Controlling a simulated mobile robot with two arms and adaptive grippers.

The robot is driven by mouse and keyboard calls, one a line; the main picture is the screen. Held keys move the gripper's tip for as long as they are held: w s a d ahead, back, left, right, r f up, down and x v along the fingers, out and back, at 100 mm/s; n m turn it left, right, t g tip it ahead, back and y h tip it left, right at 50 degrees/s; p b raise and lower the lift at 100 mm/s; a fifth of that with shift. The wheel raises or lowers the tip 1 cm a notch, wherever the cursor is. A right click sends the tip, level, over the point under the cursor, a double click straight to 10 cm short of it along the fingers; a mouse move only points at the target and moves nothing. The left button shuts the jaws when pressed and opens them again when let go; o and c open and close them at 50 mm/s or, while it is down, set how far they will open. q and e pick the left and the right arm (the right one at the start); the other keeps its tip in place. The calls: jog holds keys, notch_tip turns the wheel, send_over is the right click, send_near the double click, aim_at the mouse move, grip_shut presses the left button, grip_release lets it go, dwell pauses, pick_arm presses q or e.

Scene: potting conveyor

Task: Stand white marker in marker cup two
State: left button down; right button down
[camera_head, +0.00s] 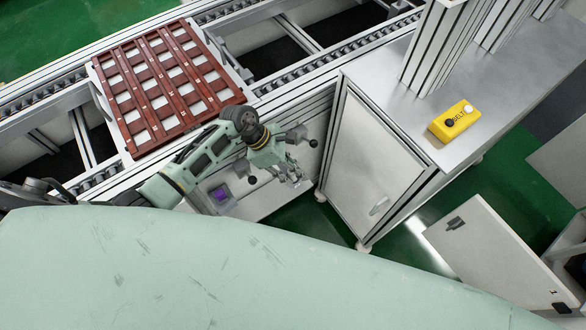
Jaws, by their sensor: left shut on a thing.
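My left gripper (292,178) is in the middle of the view. It points down and to the right, above the grey surface in front of the conveyor. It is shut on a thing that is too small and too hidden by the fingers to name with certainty. I cannot clearly make out the white marker or marker cup two anywhere in the view. My right gripper is not in view.
A red-brown slatted tray (128,103) lies on the conveyor at upper left. A grey cabinet (375,160) stands right of the gripper. A yellow belt button box (454,121) sits on its steel top. A small purple screen (220,193) is left of the gripper.

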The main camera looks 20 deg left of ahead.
pick_arm(q)
jog(key=shift+s+f+b, duration=0.15)
jog(key=shift+f+b, duration=0.15)
jog(key=shift+f, duration=0.05)
jog(key=c, duration=2)
grip_release()
jog(key=o, duration=0.5)
jog(key=shift+f, duration=0.15)
jog(key=shift+c, duration=0.2)
jog(key=shift+r+p, duration=0.4)
jog(key=shift+r, duration=0.05)
jog(key=shift+r+p, duration=0.5)
jog(key=shift+p, duration=0.05)
jog(key=b+v, duration=0.1)
jog(key=v, duration=1)
jog(key=shift+a+r, duration=0.25)
jog(key=shift+a, duration=0.05)
